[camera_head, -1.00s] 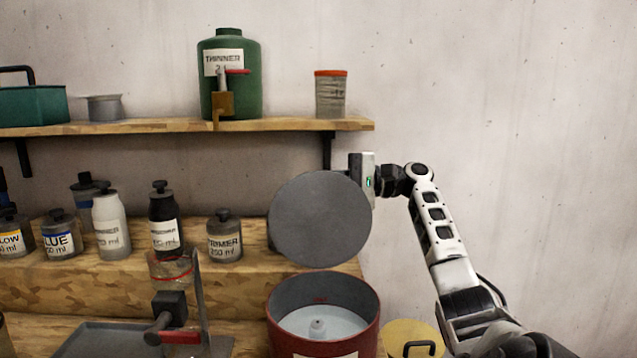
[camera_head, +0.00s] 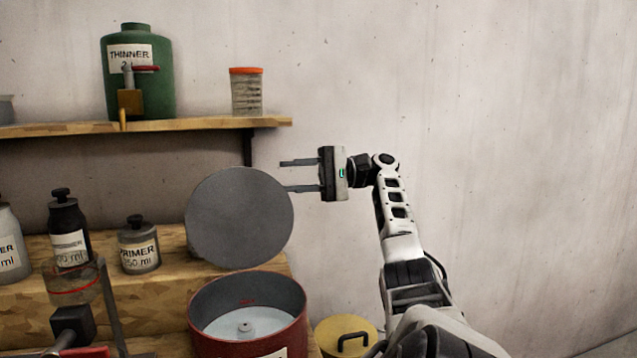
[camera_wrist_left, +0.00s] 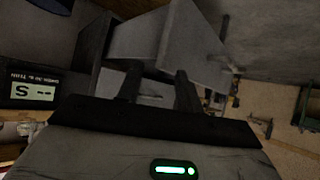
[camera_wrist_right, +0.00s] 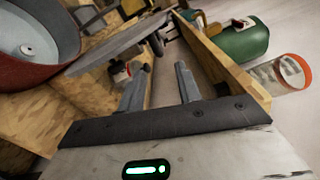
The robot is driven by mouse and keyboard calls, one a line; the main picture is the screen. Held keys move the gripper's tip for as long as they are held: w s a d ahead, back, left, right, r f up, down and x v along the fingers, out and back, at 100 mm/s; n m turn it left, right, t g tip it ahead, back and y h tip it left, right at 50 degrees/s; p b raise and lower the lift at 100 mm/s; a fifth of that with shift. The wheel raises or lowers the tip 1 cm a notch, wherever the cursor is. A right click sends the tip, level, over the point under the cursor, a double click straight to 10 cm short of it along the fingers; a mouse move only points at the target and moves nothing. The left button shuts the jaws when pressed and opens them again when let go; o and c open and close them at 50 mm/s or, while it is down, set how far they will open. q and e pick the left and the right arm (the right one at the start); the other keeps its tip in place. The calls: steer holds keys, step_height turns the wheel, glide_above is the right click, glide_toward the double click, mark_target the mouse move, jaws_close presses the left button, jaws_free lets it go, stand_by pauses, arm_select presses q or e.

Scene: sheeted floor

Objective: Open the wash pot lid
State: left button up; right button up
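The red wash pot (camera_head: 250,343) stands on the lower wooden bench, with its pale inside and a small central knob showing. Its round grey lid (camera_head: 240,218) stands raised, nearly upright, above the back of the pot. In the right wrist view the pot (camera_wrist_right: 50,70) is at the upper left and the lid (camera_wrist_right: 118,45) shows nearly edge-on. My right gripper (camera_head: 283,176) is open and empty, its fingers pointing left beside the lid's upper right edge. My left gripper (camera_wrist_left: 155,85) shows only in its own wrist view, its fingers apart near a grey box-like object.
A yellow lidded can (camera_head: 345,335) stands right of the pot. The upper shelf (camera_head: 190,125) holds a green thinner jug (camera_head: 140,90) and an orange-capped jar (camera_head: 246,92). Primer bottles (camera_head: 139,252) stand at left. The wall side at right is free.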

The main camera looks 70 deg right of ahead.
steer(key=v, duration=0.5)
steer(key=shift+s+d, duration=0.15)
stand_by(0.4)
